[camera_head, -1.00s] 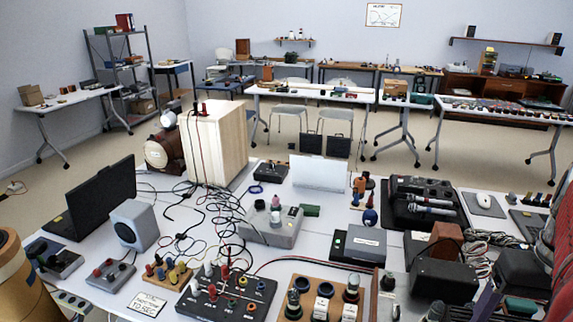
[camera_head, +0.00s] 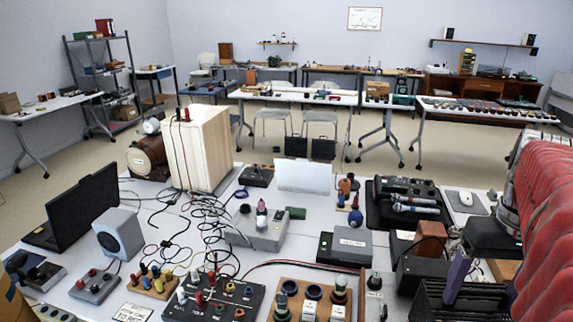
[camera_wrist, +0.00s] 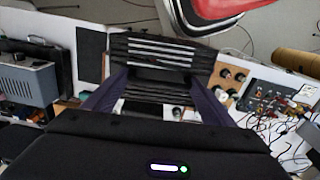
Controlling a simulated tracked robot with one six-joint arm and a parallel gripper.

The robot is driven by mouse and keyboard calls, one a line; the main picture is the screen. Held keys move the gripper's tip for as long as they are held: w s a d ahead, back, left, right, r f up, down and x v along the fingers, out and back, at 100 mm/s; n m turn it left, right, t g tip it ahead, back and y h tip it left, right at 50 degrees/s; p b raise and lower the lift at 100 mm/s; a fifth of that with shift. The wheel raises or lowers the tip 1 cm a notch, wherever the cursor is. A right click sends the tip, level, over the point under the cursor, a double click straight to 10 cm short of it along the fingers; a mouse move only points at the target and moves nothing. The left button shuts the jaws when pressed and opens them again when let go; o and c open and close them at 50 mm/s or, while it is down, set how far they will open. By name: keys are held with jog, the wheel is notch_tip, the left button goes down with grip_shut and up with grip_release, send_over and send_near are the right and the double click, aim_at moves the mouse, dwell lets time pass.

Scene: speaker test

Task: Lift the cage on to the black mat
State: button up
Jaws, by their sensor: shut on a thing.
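The cage is a black slatted frame (camera_wrist: 165,55) held between my gripper's two purple fingers in the wrist view. Its slatted top also shows at the lower right of the head view (camera_head: 475,301), cut by the bottom edge. My gripper (camera_wrist: 160,80) is shut on the cage; one purple finger shows in the head view (camera_head: 457,277). A plain dark flat rectangle (camera_wrist: 91,55) left of the cage in the wrist view may be the black mat; I cannot tell for sure. The cage's underside and any gap beneath it are hidden.
The white table (camera_head: 150,215) is crowded. A black box (camera_head: 425,280) and a brown block (camera_head: 431,238) stand close behind the cage. A black tray with microphones (camera_head: 385,216) lies farther back. Jars on a wooden board (camera_wrist: 229,82) are right of the cage in the wrist view.

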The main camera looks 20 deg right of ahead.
jog(key=w+a+n, duration=0.3)
jog(key=w+a, duration=0.1)
jog(key=w, duration=1)
jog(key=w+a+n, duration=0.2)
jog(key=w+a, duration=0.2)
jog(key=w, duration=0.9)
jog(key=w+a+f+n, duration=0.1)
jog(key=w+a+f, duration=0.1)
jog(key=w+a, duration=0.6)
jog(key=w+a+f+n, duration=0.2)
jog(key=w+a, duration=0.6)
jog(key=a, duration=0.4)
jog(key=shift+w+a+f+n, duration=0.15)
jog(key=shift+a+f+n, duration=0.15)
jog(key=shift+f, duration=0.4)
